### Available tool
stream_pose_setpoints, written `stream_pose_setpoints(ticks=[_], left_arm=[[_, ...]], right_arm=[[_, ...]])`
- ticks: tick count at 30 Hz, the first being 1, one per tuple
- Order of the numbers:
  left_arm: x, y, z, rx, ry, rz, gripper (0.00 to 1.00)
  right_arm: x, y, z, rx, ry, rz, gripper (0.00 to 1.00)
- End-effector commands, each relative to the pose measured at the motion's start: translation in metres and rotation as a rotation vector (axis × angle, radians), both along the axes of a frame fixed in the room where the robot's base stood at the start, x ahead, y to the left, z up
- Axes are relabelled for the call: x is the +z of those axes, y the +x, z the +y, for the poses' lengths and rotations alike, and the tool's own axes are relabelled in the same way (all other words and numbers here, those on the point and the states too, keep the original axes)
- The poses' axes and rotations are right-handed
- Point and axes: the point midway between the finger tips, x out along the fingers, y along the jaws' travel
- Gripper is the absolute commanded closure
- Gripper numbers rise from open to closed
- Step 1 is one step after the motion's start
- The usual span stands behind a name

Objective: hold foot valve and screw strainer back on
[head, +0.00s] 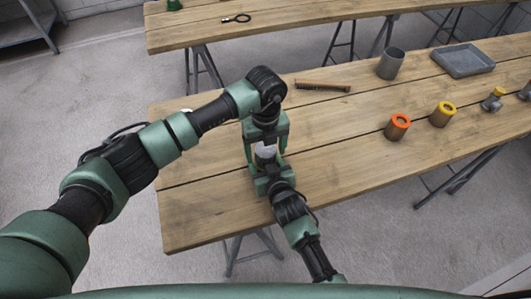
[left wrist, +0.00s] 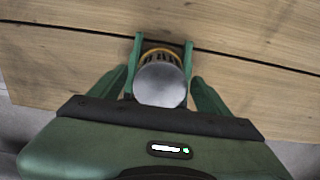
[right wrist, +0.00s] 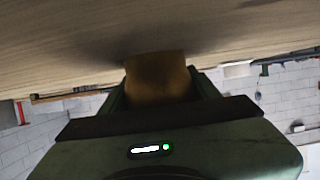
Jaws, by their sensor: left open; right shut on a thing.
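The strainer (head: 265,151) is a pale grey, round-ended piece between my two grippers, over the near left of the table. In the left wrist view its smooth grey end (left wrist: 160,84) faces me, with dark slots and a yellow-brass ring behind it. My left gripper (head: 265,157) comes down from above, open, with one finger on each side of the strainer. My right gripper (head: 266,172) is shut on the brass-brown foot valve, whose body (right wrist: 158,78) fills the space between its fingers. The joint between strainer and valve is mostly hidden, so I cannot tell whether the thread is engaged.
On the wooden table (head: 220,215) stand an orange-rimmed cylinder (head: 398,127), a yellow-rimmed cylinder (head: 443,114), a small yellow-topped fitting (head: 492,101), a grey cup (head: 391,64) and a grey tray (head: 464,60). A brown bar (head: 322,86) lies behind my grippers. The middle is clear.

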Motion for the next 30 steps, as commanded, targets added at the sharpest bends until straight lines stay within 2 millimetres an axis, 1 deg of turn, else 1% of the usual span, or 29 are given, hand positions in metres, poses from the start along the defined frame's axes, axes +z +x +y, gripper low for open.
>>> stream_pose_setpoints(ticks=[1, 3, 5, 12, 13, 15, 17, 21, 22, 30], left_arm=[[0.008, 0.001, 0.0, 0.0, -0.001, -0.003, 0.23], [0.018, 0.001, 0.0, 0.001, 0.0, -0.003, 0.23], [0.022, 0.0, 0.0, 0.001, -0.001, -0.001, 0.23], [0.024, 0.0, 0.0, 0.001, 0.001, 0.0, 0.23], [0.024, 0.0, 0.0, 0.001, 0.0, 0.0, 0.27], [0.027, 0.0, 0.0, 0.001, 0.0, 0.0, 0.27], [0.034, 0.001, -0.001, 0.0, -0.003, -0.002, 0.27], [0.057, 0.0, -0.001, -0.001, -0.002, -0.003, 0.27], [0.059, 0.0, -0.001, -0.001, -0.002, -0.002, 0.27], [0.059, 0.0, 0.0, 0.0, 0.0, 0.0, 0.27]], right_arm=[[0.001, 0.0, 0.0, 0.0, 0.0, -0.001, 1.0], [0.0, 0.0, 0.0, -0.001, 0.0, -0.001, 1.0], [0.0, 0.0, 0.0, -0.001, 0.0, -0.001, 1.0], [0.001, 0.0, 0.0, 0.0, 0.0, -0.001, 1.0], [0.001, 0.0, 0.0, 0.0, 0.0, -0.001, 1.0], [0.001, 0.0, 0.0, 0.0, 0.0, -0.001, 1.0], [0.001, 0.0, 0.0, 0.0, 0.0, -0.001, 1.0], [0.0, 0.0, 0.0, 0.0, 0.0, -0.001, 1.0], [0.0, 0.0, 0.0, 0.0, 0.0, -0.001, 1.0], [0.001, 0.0, 0.0, -0.001, 0.0, -0.001, 1.0]])
